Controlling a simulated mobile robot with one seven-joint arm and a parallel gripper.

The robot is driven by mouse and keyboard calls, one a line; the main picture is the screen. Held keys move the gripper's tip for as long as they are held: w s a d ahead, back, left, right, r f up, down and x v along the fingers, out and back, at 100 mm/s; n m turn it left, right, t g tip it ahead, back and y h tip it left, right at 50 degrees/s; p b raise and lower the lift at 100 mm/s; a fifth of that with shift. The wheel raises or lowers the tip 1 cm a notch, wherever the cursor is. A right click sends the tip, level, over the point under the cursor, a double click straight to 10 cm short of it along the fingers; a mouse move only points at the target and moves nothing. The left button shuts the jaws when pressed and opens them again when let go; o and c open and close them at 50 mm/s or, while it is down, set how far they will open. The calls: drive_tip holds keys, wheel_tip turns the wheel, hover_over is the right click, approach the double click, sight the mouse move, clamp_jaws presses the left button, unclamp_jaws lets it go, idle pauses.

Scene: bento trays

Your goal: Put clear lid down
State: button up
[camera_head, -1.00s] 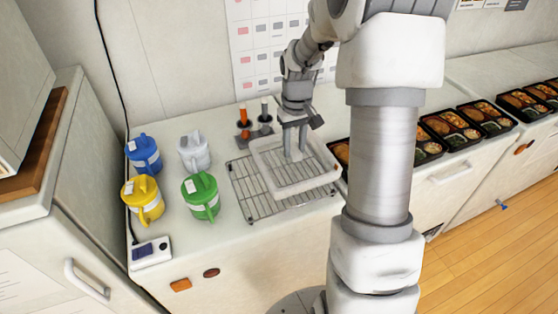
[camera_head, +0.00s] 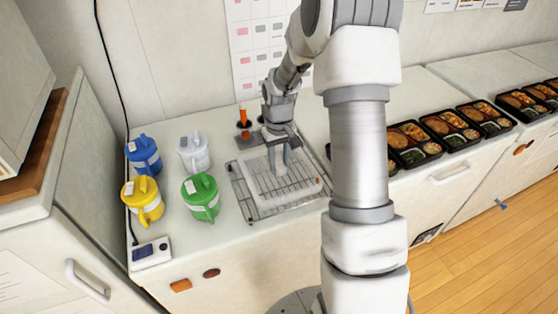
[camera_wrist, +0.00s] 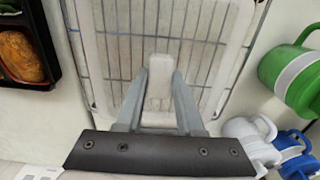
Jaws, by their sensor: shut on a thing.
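The clear lid (camera_head: 258,178) is a see-through rectangular cover lying level over the wire rack (camera_head: 236,184), whose bars show through it. My gripper (camera_head: 279,166) points down at the lid's middle. In the wrist view my gripper (camera_wrist: 158,100) has its two fingers on either side of the lid's pale raised handle (camera_wrist: 159,78), shut on it. I cannot tell whether the lid touches the rack or hangs just above it.
Blue (camera_head: 144,156), white (camera_head: 194,153), yellow (camera_head: 146,202) and green (camera_head: 201,200) jugs stand left of the rack. A holder with an orange-handled tool (camera_head: 243,118) is behind it. Filled bento trays (camera_head: 447,130) line the counter to the right. A small device (camera_head: 151,253) sits at front left.

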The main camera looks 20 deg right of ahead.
drive_tip(key=o, duration=1)
drive_tip(key=shift+o, duration=0.2)
